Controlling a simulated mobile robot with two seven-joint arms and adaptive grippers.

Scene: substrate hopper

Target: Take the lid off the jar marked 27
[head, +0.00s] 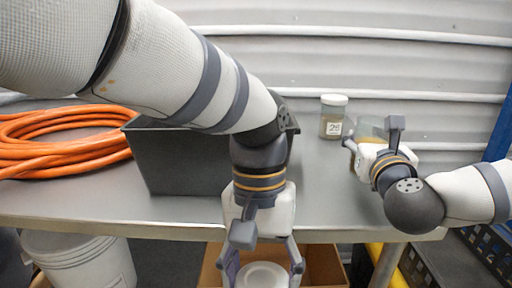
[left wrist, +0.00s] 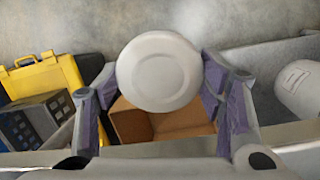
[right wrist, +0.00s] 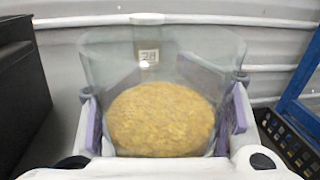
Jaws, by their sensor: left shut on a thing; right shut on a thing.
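My left gripper (head: 262,266) is shut on a round white lid (head: 264,277), held out past the table's front edge. The lid also shows between the fingers in the left wrist view (left wrist: 158,72). My right gripper (head: 372,138) is shut on a clear jar (head: 369,129) at the right of the table. In the right wrist view this jar (right wrist: 160,118) has an open top and yellowish grainy contents. Its own number is not in sight. A second jar (head: 332,117) with a white lid stands behind, to its left; its label seems to read 28.
A dark grey hopper bin (head: 180,165) stands on the metal table (head: 60,205), partly behind my left arm. Orange hose (head: 65,140) lies coiled at left. Below are a cardboard box (head: 322,265) and a white bucket (head: 85,262). A black crate (head: 440,265) is at lower right.

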